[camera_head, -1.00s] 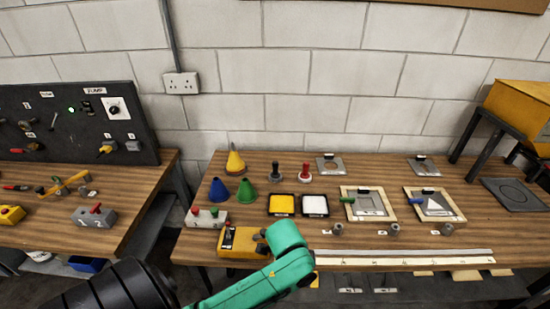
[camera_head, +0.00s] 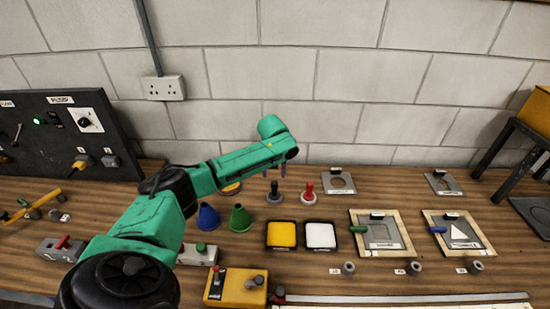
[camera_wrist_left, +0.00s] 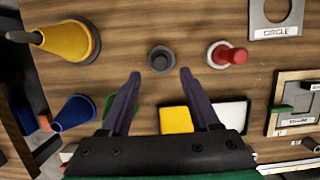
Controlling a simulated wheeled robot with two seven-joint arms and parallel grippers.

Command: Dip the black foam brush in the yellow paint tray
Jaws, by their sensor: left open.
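The black foam brush (camera_head: 274,193) stands upright on the wooden bench, left of a similar red-handled one (camera_head: 309,193). The yellow paint tray (camera_head: 281,234) is a black-rimmed square in front of it. In the left wrist view, the black brush (camera_wrist_left: 161,58) lies beyond and between my open left fingers (camera_wrist_left: 160,76), with nothing held. The yellow tray (camera_wrist_left: 175,119) shows partly between those fingers. In the head view my left arm reaches over the bench with its wrist above and behind the brushes; its fingers are mostly hidden. My right gripper is out of view.
A white paint tray (camera_head: 320,235) adjoins the yellow one. Blue (camera_head: 208,217) and green (camera_head: 241,218) cones stand left, beside a yellow cone partly hidden by my arm. Framed stencils (camera_head: 381,233) lie right. A yellow box (camera_head: 236,288) sits at the front edge. A block wall closes the back.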

